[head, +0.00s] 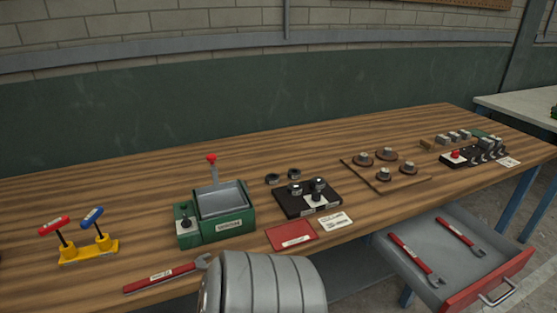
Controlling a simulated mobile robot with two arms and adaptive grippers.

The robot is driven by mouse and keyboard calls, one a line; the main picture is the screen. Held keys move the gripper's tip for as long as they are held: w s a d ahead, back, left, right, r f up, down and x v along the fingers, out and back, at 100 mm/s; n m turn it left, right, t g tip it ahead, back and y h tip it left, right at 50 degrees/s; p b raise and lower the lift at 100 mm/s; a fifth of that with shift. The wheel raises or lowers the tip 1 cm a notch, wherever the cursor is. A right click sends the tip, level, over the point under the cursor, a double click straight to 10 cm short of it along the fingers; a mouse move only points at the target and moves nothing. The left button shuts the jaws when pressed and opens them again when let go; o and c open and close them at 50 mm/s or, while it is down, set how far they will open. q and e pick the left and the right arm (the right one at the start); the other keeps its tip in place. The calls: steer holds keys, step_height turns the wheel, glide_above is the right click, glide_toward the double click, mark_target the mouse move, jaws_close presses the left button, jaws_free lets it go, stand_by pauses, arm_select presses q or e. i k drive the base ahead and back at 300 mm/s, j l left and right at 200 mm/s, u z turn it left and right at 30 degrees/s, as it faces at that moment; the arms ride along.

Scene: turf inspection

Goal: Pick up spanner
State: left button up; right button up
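A spanner (165,276) with a red handle and a grey open jaw lies flat along the front edge of the wooden bench, left of centre. It has a small white label on its handle. Two more red-handled spanners lie in the open drawer: one nearer the left (416,261) and one farther right (460,237). Neither of my grippers shows in the head view. A grey ribbed part of my arm fills the bottom middle and hides part of the bench front near the spanner's jaw.
On the wooden bench (130,190) stand a yellow holder (88,252) with red and blue T-handles, a green box (222,221) with a raised red-tipped lever, and a black block (308,199). The grey drawer (440,280) juts out at right. The bench's left rear is clear.

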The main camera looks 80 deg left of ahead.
mark_target(198, 263)
steer(key=u, duration=3.4)
